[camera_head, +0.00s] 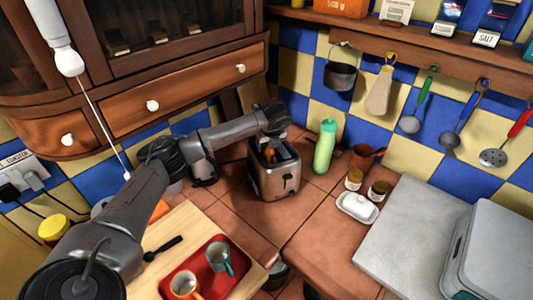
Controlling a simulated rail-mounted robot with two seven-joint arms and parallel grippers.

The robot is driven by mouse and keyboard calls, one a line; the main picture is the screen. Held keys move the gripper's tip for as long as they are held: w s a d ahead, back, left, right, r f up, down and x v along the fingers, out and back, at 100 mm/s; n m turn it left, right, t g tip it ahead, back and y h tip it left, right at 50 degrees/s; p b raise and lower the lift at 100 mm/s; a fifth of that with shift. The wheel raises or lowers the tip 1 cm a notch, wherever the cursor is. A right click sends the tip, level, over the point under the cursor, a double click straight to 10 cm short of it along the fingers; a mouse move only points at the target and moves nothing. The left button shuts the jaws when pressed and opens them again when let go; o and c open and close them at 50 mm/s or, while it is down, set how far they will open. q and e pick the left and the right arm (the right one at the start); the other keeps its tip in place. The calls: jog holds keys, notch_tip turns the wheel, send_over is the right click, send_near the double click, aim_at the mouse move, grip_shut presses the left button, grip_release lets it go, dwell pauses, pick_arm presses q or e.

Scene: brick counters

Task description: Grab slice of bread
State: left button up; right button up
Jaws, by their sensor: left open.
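My left gripper (277,140) is over the toaster, with its fingers pointing down toward the toaster's top. It is open; I cannot tell whether it touches anything. The metallic toaster (275,182) stands upright in the corner of the brick-tiled counter. A small orange-brown patch (269,154) shows at the toaster's top opening and looks like a slice of bread. Most of it is hidden by the toaster and the gripper. My right gripper is not in view.
A green bottle (324,146) stands close to the right of the toaster. Two small jars and a white butter dish (357,208) lie further right. A red tray (208,272) with two mugs sits at the front on a wooden board. Utensils hang above.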

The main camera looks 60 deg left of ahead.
pick_arm(q)
jog(key=shift+a+f, duration=0.1)
jog(key=shift+f, duration=0.1)
jog(key=shift+c, duration=0.3)
grip_shut()
jog(key=shift+r, duration=0.1)
